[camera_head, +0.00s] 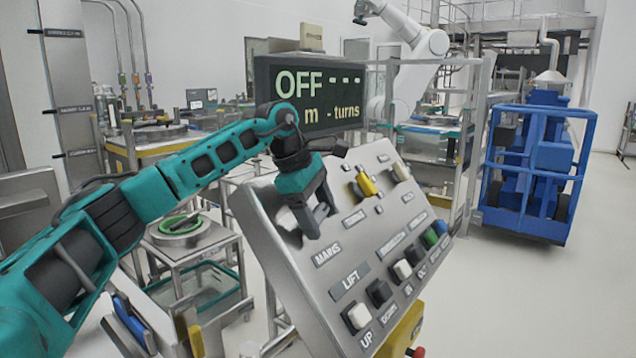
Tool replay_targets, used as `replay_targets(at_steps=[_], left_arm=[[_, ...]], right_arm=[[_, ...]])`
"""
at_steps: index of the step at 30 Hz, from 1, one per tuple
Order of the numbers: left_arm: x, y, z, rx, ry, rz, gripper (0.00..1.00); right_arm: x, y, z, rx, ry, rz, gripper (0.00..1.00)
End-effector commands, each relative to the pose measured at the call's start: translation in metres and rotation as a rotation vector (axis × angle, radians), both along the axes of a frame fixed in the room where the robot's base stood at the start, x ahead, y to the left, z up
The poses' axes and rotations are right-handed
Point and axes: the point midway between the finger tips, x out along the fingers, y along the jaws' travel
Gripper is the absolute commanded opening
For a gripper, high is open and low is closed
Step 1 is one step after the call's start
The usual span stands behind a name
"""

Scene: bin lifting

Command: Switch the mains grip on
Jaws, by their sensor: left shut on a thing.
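The mains grip sits on the tilted grey control panel (282,262), above the label MAINS (327,255). It is mostly hidden behind my left gripper (312,222), whose fingers point down at the panel and are shut on it. Which way the grip is turned cannot be made out. The dark display (322,97) behind the panel reads OFF with dashes, and "m" and "turns" below. My right gripper is not in view.
On the panel are a yellow grip (367,184), a pale grip (401,171) and a row of push buttons, including the white UP button (358,316). A blue cage (532,170) stands at right. A steel table (195,245) stands behind my left arm.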

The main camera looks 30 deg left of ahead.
Motion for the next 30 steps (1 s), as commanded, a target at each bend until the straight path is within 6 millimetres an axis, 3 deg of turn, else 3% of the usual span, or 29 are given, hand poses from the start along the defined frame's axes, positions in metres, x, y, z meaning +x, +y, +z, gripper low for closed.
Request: replay_targets(at_steps=[1,9,30], left_arm=[[0.0,-0.001,0.009,0.0,0.029,-0.019,0.4],[0.001,-0.001,0.004,0.01,0.146,-0.12,0.4],[0.001,-0.001,-0.002,0.024,0.283,-0.24,0.4]], right_arm=[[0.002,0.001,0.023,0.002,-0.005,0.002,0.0],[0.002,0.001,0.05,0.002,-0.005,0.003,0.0],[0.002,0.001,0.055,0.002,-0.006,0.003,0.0]])
